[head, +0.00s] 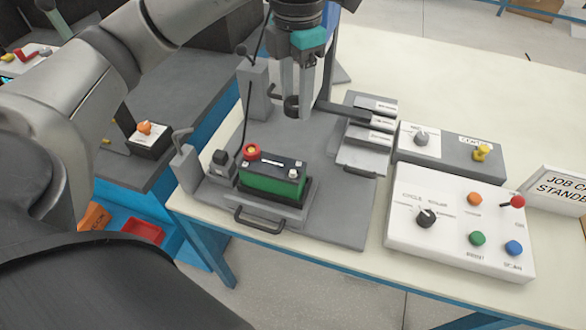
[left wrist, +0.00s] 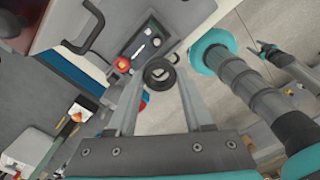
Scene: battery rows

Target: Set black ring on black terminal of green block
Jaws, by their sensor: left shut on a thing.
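My left gripper (head: 291,106) is shut on the black ring (head: 290,101), above the fixture plate and behind the green block, clear of it. In the left wrist view the black ring (left wrist: 160,73) sits between the fingertips of my left gripper (left wrist: 160,80). The green block (head: 270,184) has a dark top and sits in a grey holder. A small pale post (head: 293,173) stands at its right end, probably the black terminal. A red ring (head: 251,152) is at its left end. What looks like my right gripper (left wrist: 267,50) is small in the left wrist view; its opening is unclear.
A grey connector piece (head: 221,164) stands left of the block, and a handle (head: 258,221) is in front. Grey labelled blocks (head: 368,130) lie to the right. A white button panel (head: 458,228) is further right. The fixture plate (head: 345,215) is bare right of the block.

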